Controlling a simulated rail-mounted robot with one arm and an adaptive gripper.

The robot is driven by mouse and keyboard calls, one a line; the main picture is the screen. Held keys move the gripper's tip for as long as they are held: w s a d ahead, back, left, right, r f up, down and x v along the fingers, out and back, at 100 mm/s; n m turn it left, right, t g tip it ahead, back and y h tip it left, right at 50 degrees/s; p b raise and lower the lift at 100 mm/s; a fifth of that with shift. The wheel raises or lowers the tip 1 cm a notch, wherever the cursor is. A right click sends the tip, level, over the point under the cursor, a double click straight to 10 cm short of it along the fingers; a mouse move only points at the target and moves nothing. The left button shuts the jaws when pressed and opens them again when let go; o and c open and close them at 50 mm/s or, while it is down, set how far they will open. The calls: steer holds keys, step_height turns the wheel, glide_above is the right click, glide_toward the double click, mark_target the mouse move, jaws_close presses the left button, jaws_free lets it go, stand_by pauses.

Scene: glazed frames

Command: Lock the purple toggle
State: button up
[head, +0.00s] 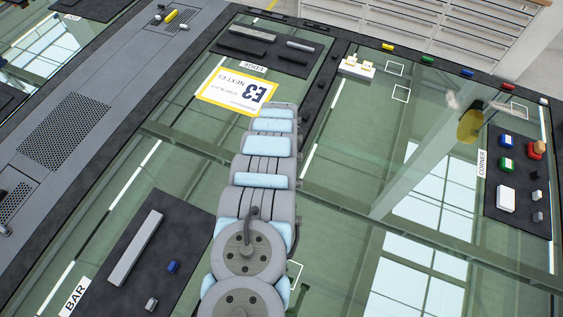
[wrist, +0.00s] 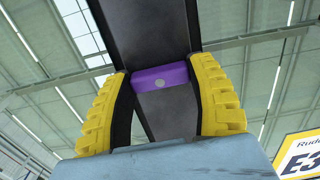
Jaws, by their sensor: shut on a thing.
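Whether the toggle is turned or locked cannot be told. In the head view my own arm covers the gripper and the toggle.
In the head view, glazed panes lie around my arm. A white E3 sign (head: 237,92) is beyond it. A dark mat marked CORNER (head: 519,226) holds several small parts at right. A grey bar (head: 135,248) lies on a dark mat at lower left.

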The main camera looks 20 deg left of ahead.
steer(key=o, duration=1.2)
steer(key=shift+r, duration=0.1)
steer(key=shift+r, duration=5.9)
